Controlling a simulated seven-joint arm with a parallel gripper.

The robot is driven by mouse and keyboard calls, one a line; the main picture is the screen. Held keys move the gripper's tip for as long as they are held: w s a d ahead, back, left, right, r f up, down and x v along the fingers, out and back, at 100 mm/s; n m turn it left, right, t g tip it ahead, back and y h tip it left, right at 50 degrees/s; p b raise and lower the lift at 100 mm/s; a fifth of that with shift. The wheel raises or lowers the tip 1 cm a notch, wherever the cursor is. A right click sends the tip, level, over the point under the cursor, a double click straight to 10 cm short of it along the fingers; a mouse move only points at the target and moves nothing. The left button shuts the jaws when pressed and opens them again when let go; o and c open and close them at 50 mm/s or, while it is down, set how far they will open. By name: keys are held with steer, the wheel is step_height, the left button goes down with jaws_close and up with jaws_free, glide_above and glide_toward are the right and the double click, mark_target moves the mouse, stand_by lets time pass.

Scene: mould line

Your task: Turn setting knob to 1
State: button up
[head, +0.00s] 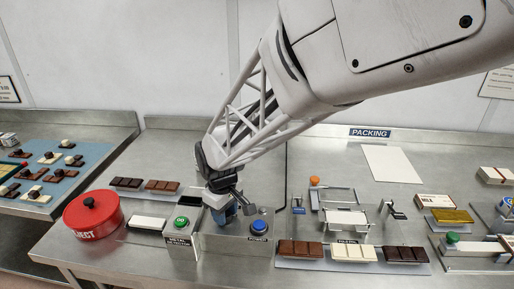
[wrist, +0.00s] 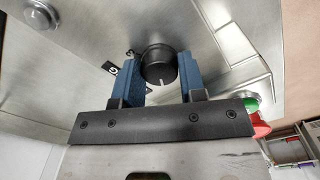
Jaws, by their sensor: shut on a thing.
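The setting knob (wrist: 157,68) is a round black knob with a white pointer line, set on a metal panel in the wrist view. The blue fingers of my gripper (wrist: 158,78) stand on both sides of it and are shut on it. The pointer line shows on the knob's near edge. A black label with a white mark (wrist: 111,68) is partly visible beside the left finger; I cannot read its number. In the head view my gripper (head: 222,212) is down at the metal box between the green and blue buttons, and it hides the knob.
A green button box (head: 181,238) stands just left of my gripper and a blue button (head: 259,227) just right. A red reject tub (head: 93,214) is further left. Chocolate bars (head: 300,249) lie on a tray to the right. The bench behind my gripper is mostly clear.

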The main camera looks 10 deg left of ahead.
steer(key=o, duration=0.9)
steer(key=shift+r, duration=0.15)
steer(key=shift+r, duration=3.8)
steer(key=shift+d, duration=0.1)
